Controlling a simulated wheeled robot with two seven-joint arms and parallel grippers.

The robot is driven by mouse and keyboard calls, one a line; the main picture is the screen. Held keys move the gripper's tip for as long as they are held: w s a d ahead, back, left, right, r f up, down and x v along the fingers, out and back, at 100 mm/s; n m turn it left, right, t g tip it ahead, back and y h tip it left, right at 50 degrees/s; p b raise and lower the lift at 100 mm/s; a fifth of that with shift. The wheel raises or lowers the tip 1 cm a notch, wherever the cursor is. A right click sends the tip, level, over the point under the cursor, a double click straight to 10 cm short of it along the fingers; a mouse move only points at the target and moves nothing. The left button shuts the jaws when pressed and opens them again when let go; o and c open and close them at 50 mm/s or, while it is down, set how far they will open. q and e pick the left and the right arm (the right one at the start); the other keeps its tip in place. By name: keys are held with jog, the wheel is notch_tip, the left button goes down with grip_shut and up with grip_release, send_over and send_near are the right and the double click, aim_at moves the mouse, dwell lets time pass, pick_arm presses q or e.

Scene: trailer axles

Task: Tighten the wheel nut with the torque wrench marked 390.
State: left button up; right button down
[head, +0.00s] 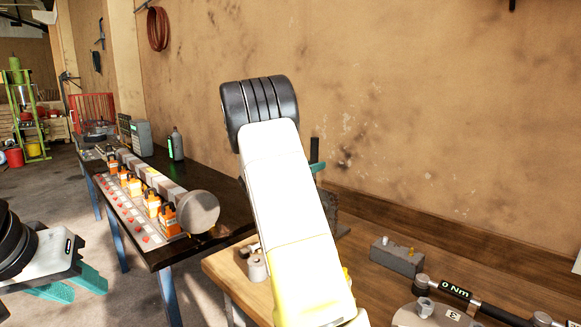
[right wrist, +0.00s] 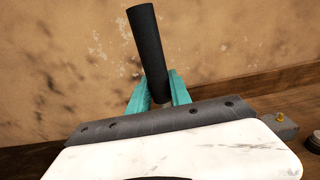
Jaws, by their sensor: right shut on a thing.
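My right gripper (right wrist: 160,93) has its teal fingers closed around a black cylindrical handle (right wrist: 148,45), which stands tilted. Its lower end is hidden and no marking shows. In the head view my right arm hides most of this gripper; a bit of the black handle (head: 314,150) shows behind it. My left gripper (head: 72,284) is open and empty at the lower left. A torque wrench (head: 455,290) with a "0 Nm" display lies at the lower right. Beside it is a grey round plate (head: 405,317) with a nut (head: 424,306) and a label reading "3". No 390 mark is legible.
A grey block (head: 398,258) with small parts on top sits on the wooden bench (head: 365,290). A dark table (head: 150,252) at left bears a row of orange-and-black items (head: 153,205) and a grey round end (head: 198,212). The wall rises behind the bench.

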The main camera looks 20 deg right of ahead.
jog(key=shift+x, duration=0.85)
jog(key=shift+r, duration=0.1)
jog(key=shift+s+d+f+m, duration=0.2)
jog(key=shift+s+d+m, duration=0.15)
jog(key=shift+s+m, duration=0.4)
jog(key=shift+s+d+f+m, duration=0.15)
jog(key=shift+s+d+m, duration=0.3)
jog(key=shift+s, duration=0.55)
jog(key=shift+s+d+f+m, duration=0.2)
jog(key=shift+s+d+m, duration=0.05)
jog(key=shift+s+m, duration=0.55)
dwell(0.3)
jog(key=shift+s+a, duration=0.1)
jog(key=shift+v, duration=2.15)
jog(key=shift+a, duration=0.1)
